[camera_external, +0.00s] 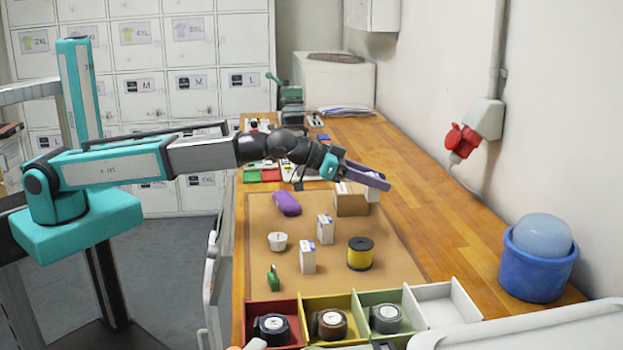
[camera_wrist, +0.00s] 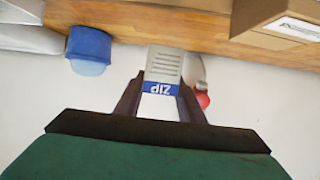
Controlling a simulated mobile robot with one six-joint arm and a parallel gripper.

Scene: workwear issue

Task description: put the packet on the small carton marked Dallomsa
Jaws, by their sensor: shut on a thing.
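My gripper (camera_external: 378,181) is shut on a small white packet (camera_wrist: 163,66) with a blue band reading ZIP, upside down in the wrist view. In the external view the packet is partly covered by the fingers. My gripper is above and at the right end of a brown carton (camera_external: 350,206), which stands at the far end of the mat. A brown carton with a white label (camera_wrist: 294,29) shows at the top right of the wrist view. Two small white cartons (camera_external: 325,229) (camera_external: 308,256) stand upright on the mat. I cannot read Dallomsa on any carton.
The brown mat (camera_external: 400,262) also holds a purple object (camera_external: 287,203), a white cup (camera_external: 278,241), a yellow spool (camera_external: 360,253) and a green item (camera_external: 273,279). Compartment trays (camera_external: 345,297) line the near edge. A blue bucket (camera_external: 535,271) stands at right.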

